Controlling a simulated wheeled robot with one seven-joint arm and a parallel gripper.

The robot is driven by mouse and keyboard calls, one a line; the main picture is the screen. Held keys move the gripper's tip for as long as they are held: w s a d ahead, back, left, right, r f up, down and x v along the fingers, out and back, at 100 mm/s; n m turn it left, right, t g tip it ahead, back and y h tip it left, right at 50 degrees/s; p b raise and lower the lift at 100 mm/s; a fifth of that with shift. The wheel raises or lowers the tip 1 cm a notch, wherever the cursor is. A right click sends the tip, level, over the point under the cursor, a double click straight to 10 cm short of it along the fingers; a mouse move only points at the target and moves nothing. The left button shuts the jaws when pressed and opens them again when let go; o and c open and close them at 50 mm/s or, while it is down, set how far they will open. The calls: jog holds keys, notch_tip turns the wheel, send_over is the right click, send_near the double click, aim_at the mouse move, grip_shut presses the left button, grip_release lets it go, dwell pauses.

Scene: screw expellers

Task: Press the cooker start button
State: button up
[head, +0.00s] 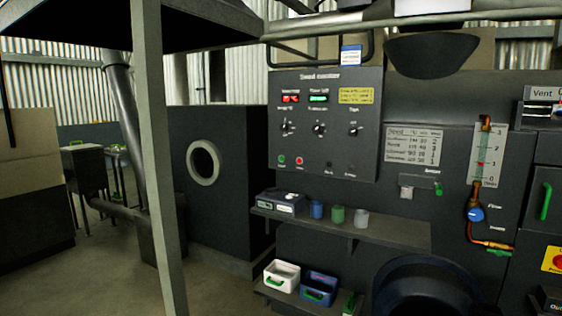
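A dark control panel (325,148) with a blurred title hangs on the dark machine, right of centre in the head view. At its lower left are a small green button (281,160) and, just to the right, a small red button (299,161). Their labels are too small to read, so I cannot tell which is the cooker start button. Above them are several knobs, a red display (290,98), a green display (318,98) and a yellow label (356,96). My gripper is not in view, and nothing covers the panel's buttons.
A shelf (390,234) with a scale (281,203) and small cups (338,214) juts out below the panel. White (282,275) and blue (318,288) bins sit lower. A grey post (158,160) stands left of the panel. The floor (90,270) at lower left looks clear.

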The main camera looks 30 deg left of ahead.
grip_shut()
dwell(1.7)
